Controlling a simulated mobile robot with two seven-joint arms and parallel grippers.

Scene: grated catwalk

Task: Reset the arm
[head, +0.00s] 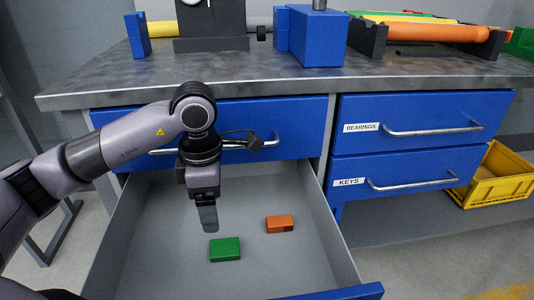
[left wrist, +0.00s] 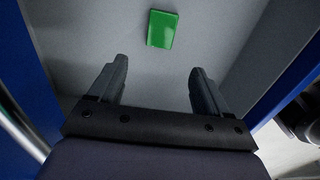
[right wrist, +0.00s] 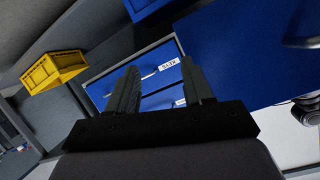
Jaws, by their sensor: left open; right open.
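My left arm comes in from the left in the head view, and its gripper (head: 207,215) points down over the open drawer (head: 165,245). In the left wrist view the left gripper (left wrist: 158,85) is open with nothing between its fingers. A green block (head: 225,249) lies on the drawer floor close to the left gripper; it also shows ahead of the fingers in the left wrist view (left wrist: 162,29). An orange block (head: 280,224) lies to its right. My right gripper (right wrist: 165,85) shows only in the right wrist view, open and empty, facing blue drawer fronts.
The workbench (head: 280,85) carries blue blocks (head: 316,36), a dark stand and orange and yellow cylinders. Closed drawers labelled BEARINGS (head: 425,120) and KEYS (head: 410,178) are at right. A yellow crate (head: 495,178) sits on the lower right. The open drawer's walls surround the left gripper.

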